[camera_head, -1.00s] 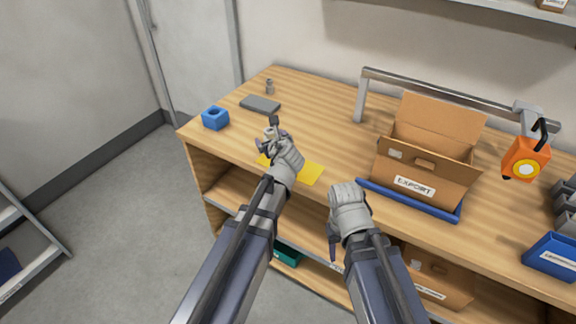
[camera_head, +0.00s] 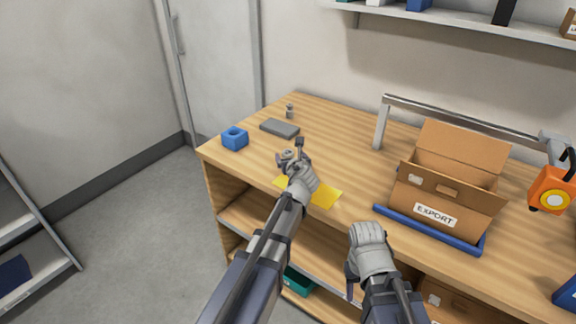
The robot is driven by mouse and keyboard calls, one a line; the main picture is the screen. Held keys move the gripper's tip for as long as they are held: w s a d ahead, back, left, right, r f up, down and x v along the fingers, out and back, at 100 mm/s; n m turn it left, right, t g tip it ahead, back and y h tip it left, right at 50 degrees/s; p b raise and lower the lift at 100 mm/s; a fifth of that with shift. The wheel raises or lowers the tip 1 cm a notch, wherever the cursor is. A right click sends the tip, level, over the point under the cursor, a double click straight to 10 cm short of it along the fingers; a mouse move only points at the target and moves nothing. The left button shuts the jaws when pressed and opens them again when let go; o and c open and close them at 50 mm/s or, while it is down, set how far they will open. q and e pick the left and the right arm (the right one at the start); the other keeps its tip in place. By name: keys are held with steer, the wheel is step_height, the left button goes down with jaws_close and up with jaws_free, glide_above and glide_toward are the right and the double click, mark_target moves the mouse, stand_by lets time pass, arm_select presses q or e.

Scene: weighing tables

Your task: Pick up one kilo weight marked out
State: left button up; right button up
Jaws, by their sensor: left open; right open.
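A small grey metal weight (camera_head: 290,111) stands upright near the back left of the wooden table; any marking on it is too small to read. My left gripper (camera_head: 292,154) is open over the front left of the table, beside the yellow mat (camera_head: 325,194). A small light grey shape shows at its fingers; I cannot tell whether it is a weight or part of the gripper. My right gripper (camera_head: 351,278) is open and low in front of the table's front edge, with nothing seen in it.
A blue block with a round hole (camera_head: 235,140) and a flat grey plate (camera_head: 280,128) lie at the table's left. An open cardboard box marked EXPORT (camera_head: 462,207) stands in a blue tray (camera_head: 420,229).

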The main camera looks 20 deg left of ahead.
mark_target(288, 153)
arm_select(q)
steer(key=x, duration=0.3)
steer(key=shift+w+a+f+b, duration=0.1)
steer(key=shift+w+f+b, duration=0.1)
steer(key=shift+b, duration=0.2)
steer(key=shift+s, duration=0.1)
steer(key=shift+c, duration=0.6)
jaws_close()
steer(key=shift+r, duration=0.1)
